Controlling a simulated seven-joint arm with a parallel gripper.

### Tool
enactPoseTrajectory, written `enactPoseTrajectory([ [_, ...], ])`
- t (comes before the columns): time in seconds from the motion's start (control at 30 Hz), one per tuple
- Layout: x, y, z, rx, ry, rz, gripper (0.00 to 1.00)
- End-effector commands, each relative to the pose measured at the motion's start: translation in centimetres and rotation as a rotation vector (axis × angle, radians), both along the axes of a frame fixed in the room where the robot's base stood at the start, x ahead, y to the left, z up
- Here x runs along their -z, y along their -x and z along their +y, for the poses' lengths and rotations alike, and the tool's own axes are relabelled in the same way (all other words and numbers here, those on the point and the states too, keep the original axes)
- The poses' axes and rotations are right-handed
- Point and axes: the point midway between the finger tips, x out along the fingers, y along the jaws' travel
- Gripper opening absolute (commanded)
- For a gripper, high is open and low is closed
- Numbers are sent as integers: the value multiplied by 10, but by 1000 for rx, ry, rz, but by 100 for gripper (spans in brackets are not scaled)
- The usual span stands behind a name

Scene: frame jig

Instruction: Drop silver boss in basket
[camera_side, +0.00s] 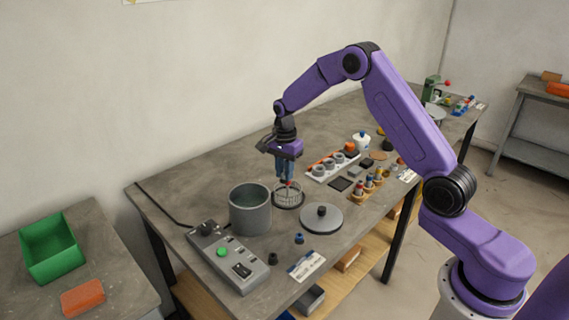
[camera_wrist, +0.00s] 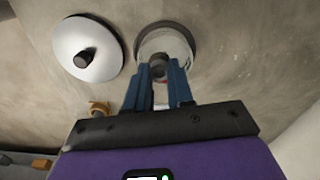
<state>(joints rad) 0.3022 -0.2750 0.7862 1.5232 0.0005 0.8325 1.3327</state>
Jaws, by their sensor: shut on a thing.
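My gripper (camera_side: 286,178) points down just above the wire basket (camera_side: 289,199), a small round cage on the bench. It is shut on a small grey round piece, which I take for the silver boss (camera_wrist: 158,64); it shows between the blue fingertips in the wrist view (camera_wrist: 157,72). In that view a round, pale-floored vessel with a dark rim, apparently the basket (camera_wrist: 181,42), lies beyond the fingertips. The fingers hide part of it. The side view hides the held piece, and a small red spot shows near the fingertips.
A grey pot (camera_side: 250,213) stands close left of the basket. A round lid (camera_side: 321,222) with a black knob lies in front. A white tray (camera_side: 320,174) of ring parts lies behind right. A control box (camera_side: 229,261) sits at the front left, and pegs (camera_side: 367,186) stand right.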

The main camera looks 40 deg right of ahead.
Motion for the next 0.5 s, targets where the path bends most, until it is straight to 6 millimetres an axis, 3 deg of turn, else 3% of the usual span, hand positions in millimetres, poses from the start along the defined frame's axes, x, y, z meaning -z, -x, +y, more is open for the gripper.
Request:
enactPoseTrajectory([
  [0.5, 38, 0, 0, 0, 0, 0, 0],
])
